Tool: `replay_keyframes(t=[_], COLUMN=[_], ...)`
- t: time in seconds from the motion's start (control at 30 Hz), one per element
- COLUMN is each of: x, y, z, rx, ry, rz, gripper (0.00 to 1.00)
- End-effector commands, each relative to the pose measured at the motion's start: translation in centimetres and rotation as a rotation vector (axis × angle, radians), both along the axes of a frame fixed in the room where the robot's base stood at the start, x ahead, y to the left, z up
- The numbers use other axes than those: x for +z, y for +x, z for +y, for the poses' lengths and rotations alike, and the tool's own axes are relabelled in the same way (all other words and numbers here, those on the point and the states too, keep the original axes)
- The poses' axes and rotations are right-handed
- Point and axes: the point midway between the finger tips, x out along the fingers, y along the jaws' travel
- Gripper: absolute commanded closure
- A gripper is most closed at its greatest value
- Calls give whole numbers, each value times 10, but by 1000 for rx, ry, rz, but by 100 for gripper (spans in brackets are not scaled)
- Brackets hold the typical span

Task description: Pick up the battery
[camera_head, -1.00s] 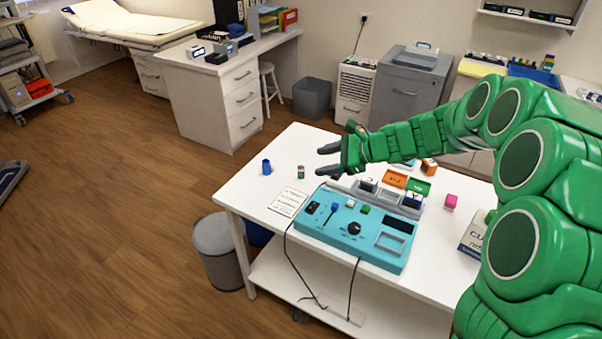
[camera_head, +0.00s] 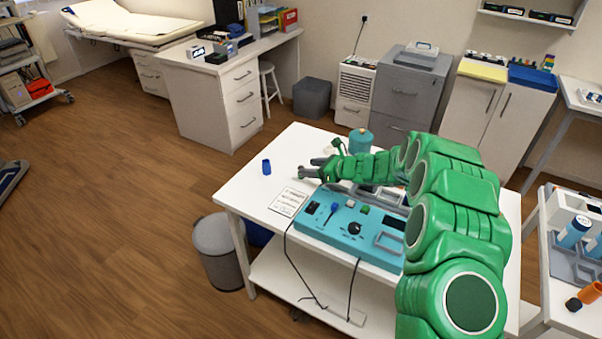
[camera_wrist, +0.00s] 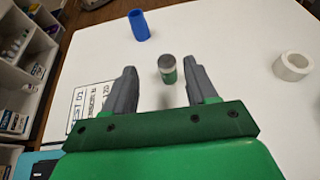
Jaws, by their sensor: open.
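A blue cylinder (camera_head: 266,167) stands on the table left of my gripper; it also shows in the wrist view (camera_wrist: 139,25). A white ring (camera_wrist: 293,66) lies to the right. A printed card (camera_head: 288,201) and a teal panel (camera_head: 343,228) with cables are nearer.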

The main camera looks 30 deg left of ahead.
Motion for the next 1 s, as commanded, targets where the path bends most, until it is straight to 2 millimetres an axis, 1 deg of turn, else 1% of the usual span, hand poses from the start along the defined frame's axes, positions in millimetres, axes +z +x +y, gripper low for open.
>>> replay_keyframes(t=[0.3,0.57,0.8,0.9,1.0], x=[-12,-17,-31,-37,-39], y=[1,3,10,10,10], z=[21,30,46,58,65], rx=[1,2,1,2,2], ry=[-2,-2,-1,-2,-2], rz=[3,1,0,2,2], gripper=[43,43,43,43,43])
